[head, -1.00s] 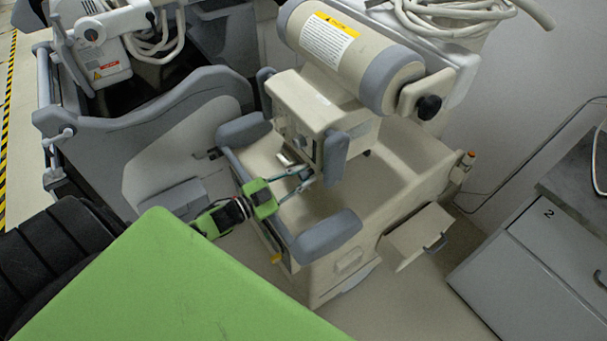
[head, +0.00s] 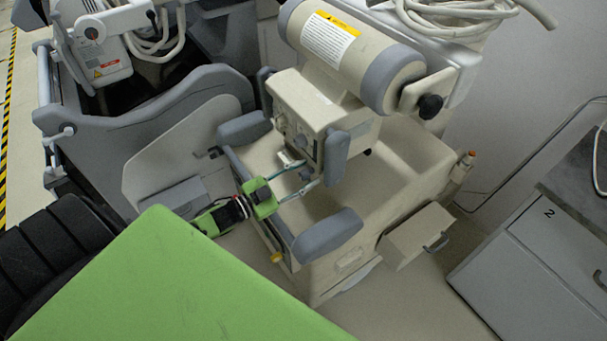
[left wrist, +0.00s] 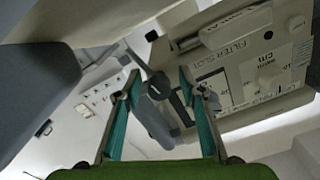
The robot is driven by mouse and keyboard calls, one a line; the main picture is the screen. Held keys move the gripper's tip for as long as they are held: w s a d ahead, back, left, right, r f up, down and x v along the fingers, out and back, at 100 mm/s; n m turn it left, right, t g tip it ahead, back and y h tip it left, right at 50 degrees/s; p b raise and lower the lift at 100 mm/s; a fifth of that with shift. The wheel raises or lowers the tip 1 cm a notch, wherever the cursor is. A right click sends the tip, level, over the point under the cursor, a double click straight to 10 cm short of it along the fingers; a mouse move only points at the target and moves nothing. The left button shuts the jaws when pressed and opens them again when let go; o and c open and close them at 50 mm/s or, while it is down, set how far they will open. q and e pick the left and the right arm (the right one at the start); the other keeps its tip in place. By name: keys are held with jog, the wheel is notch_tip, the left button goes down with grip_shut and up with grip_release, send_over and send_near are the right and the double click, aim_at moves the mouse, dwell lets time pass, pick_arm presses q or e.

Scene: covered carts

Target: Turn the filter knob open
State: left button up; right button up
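The cream machine head (head: 318,112) faces my left gripper. In the left wrist view its panel, marked FILTER SLOT (left wrist: 238,48), is tilted. A dark grey knob with a lever-like arm (left wrist: 158,86) shows between my fingertips; I take it to be the filter knob. My left gripper (head: 311,174) is open just in front of the panel. Its teal fingers (left wrist: 159,74) stand on either side of the knob, with a gap visible; I cannot tell whether either one touches it. In the head view the knob is too small to make out clearly. My right gripper is not in view.
Grey padded arms (head: 329,235) of the cart flank the gripper's path. A cylinder with a warning label (head: 350,50) sits above the panel. An open drawer (head: 415,236) juts out at the right. Grey cabinets (head: 550,265) stand further right.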

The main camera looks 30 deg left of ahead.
pick_arm(q)
jog(key=v, duration=1.2)
jog(key=shift+s+a+f+b, duration=0.1)
jog(key=shift+a+f+b, duration=0.1)
jog(key=shift+b, duration=0.2)
jog(key=w+d+n+b, duration=0.1)
jog(key=w+b, duration=0.2)
jog(key=w+d+n+b, duration=0.2)
jog(key=w+b, duration=0.1)
jog(key=w, duration=0.1)
jog(key=w+d+r+n+b, duration=0.1)
jog(key=w+d+n+b, duration=0.1)
jog(key=w+b, duration=0.2)
jog(key=shift+w+d, duration=0.1)
dwell(0.4)
jog(key=shift+c, duration=0.4)
